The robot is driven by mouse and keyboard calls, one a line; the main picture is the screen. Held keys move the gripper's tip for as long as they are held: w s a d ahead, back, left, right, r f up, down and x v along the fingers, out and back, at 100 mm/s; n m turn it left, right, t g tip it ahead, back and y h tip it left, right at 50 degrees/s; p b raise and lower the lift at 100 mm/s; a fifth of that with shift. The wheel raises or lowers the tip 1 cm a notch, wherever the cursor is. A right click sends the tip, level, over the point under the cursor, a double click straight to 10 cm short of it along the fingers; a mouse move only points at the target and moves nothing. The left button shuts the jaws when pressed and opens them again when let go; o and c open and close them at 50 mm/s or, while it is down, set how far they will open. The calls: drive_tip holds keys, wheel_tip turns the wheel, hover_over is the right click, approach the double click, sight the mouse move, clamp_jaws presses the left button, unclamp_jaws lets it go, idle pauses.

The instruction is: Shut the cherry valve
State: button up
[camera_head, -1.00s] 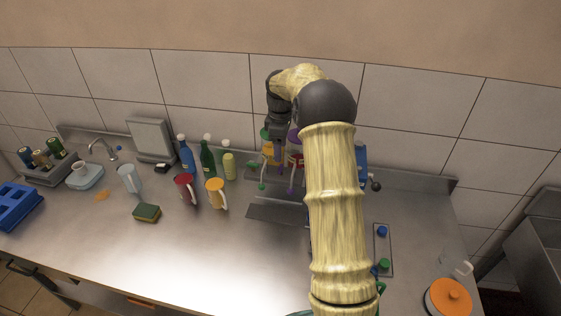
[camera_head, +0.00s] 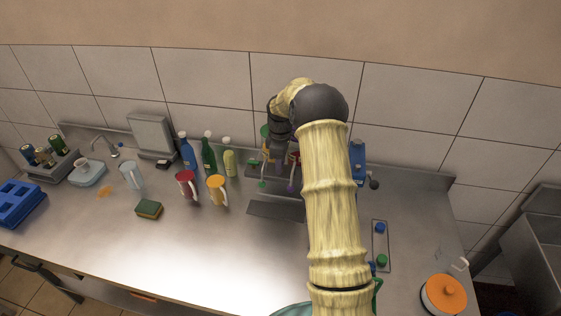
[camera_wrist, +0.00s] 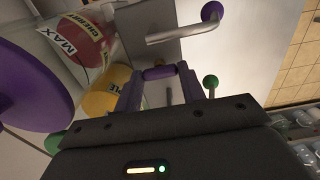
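The red cherry container (camera_wrist: 80,40), labelled CHERRY and MAX, is at the upper left of the wrist view. A metal spout or lever with a purple ball (camera_wrist: 212,12) reaches right at the top. A short purple bar (camera_wrist: 158,73), which looks like a valve handle, lies between the tips of my gripper (camera_wrist: 160,80). The fingers stand apart at the bar's two ends; whether they press on it is unclear. In the head view my gripper (camera_head: 281,150) is at the pumps, and my arm hides much of them.
A yellow container (camera_wrist: 105,95) is beside the red one, with a green ball (camera_wrist: 210,82) to its right. A large purple disc (camera_wrist: 30,85) is close on the left. In the head view, mugs (camera_head: 187,186), bottles (camera_head: 208,155) and a sponge (camera_head: 149,209) stand left.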

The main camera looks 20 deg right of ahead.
drive_tip(key=shift+m, duration=0.3)
drive_tip(key=m+b, duration=0.1)
drive_tip(key=m, duration=0.2)
drive_tip(key=shift+m, duration=0.4)
drive_tip(key=m+b, duration=0.1)
drive_tip(key=m, duration=0.3)
drive_tip(key=shift+m, duration=0.3)
drive_tip(key=m, duration=0.4)
drive_tip(key=shift+m+b, duration=0.3)
drive_tip(key=shift+m, duration=2.2)
drive_tip(key=o, duration=1)
